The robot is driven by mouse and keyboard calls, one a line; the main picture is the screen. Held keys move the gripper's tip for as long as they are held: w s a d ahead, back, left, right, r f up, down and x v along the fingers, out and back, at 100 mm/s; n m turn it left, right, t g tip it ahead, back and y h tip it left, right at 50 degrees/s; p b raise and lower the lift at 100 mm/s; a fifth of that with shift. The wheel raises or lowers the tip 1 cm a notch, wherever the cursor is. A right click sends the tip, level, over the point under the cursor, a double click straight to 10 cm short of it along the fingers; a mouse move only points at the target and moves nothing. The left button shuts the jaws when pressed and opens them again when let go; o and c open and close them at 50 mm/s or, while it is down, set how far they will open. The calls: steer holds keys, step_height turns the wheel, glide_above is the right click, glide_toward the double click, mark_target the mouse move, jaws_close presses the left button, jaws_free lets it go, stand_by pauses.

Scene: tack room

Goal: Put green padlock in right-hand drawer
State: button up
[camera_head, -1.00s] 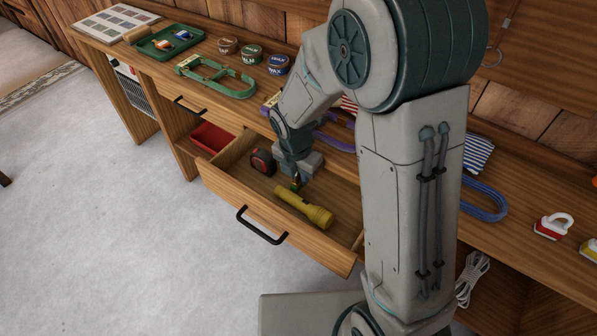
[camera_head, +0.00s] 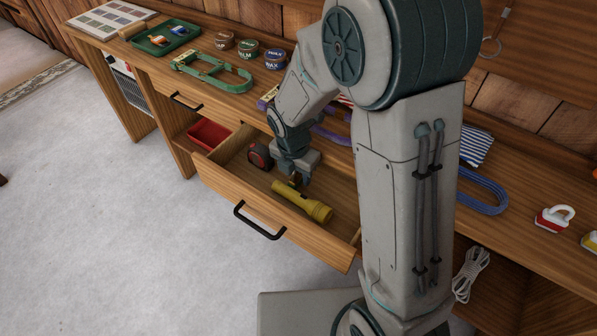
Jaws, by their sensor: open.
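The right-hand drawer (camera_head: 222,186) is pulled open, with a black handle on its front. My gripper (camera_head: 297,178) is inside it, pointing down, low over the drawer floor, between a tape measure (camera_head: 260,156) and a yellow flashlight (camera_head: 303,202). The gripper is open. I cannot make out the green padlock clearly now; the gripper and flashlight may hide it.
A closed drawer (camera_head: 186,103) is on the left, above a red bin (camera_head: 208,134). My arm blocks the right part of the drawer.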

step_height(320, 180, up, 12)
steer(key=s+p, duration=0.1)
steer(key=p, duration=0.2)
steer(key=s+d+r+m, duration=0.2)
steer(key=s+d+m, duration=0.4)
steer(key=m, duration=0.8)
steer(key=s+d+r+m, duration=0.3)
steer(key=s+d+m, duration=0.3)
steer(key=m, duration=0.8)
steer(key=shift+s+d+r+m+t+y, duration=0.3)
steer(key=shift+s+y, duration=0.1)
steer(key=shift+s, duration=0.4)
